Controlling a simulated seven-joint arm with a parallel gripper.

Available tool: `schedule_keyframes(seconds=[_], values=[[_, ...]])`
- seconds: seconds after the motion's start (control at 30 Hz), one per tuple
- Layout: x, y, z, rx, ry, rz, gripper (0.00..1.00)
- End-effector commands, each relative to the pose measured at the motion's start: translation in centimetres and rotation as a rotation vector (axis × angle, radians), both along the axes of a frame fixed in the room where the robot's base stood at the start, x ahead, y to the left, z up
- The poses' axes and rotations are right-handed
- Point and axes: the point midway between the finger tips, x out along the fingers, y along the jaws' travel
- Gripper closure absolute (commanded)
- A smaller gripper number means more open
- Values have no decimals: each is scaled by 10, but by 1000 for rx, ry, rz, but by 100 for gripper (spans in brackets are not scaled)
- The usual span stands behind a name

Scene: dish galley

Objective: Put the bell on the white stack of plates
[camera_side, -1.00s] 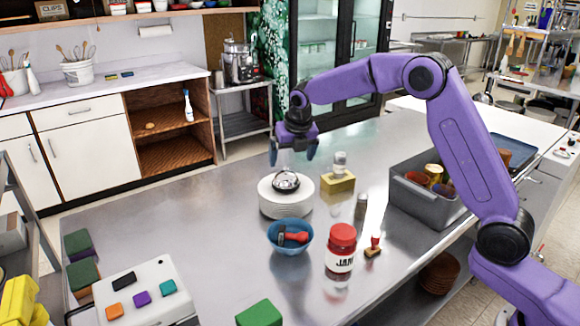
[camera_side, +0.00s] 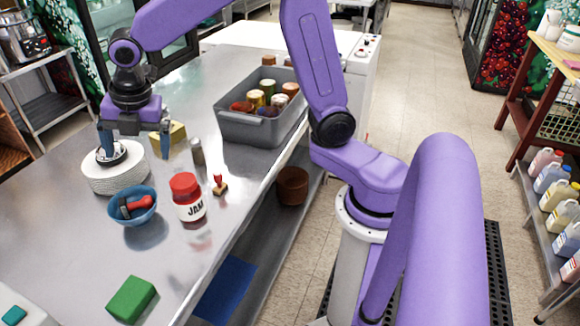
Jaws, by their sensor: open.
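The bell (camera_side: 113,156), a silver dome on a dark base, sits on top of the white stack of plates (camera_side: 118,179) at the left. My gripper (camera_side: 136,146) is open, pointing down over the stack. Its left finger overlaps the bell in the picture and hides part of it. Its right finger hangs to the right of the bell, in front of a yellow block (camera_side: 178,131). Nothing is held between the fingers. Whether the left finger touches the bell cannot be told.
A blue bowl (camera_side: 133,218) with small utensils stands in front of the plates. A red-lidded jam jar (camera_side: 187,210), a stamp (camera_side: 219,188) and a shaker (camera_side: 197,153) stand to the right. A grey bin (camera_side: 247,131) with cans is farther back. A green block (camera_side: 131,303) lies in front.

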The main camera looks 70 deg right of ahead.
Motion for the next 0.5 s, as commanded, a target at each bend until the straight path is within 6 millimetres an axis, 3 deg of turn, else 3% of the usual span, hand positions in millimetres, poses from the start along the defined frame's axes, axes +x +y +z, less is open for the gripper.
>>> schedule_keyframes(seconds=[0.03, 0.23, 0.5], values=[[-23, 0, 1, 24, 17, -60, 0], [-110, -7, -4, 102, 93, -346, 0], [-220, -42, -18, 145, 187, -737, 0]])
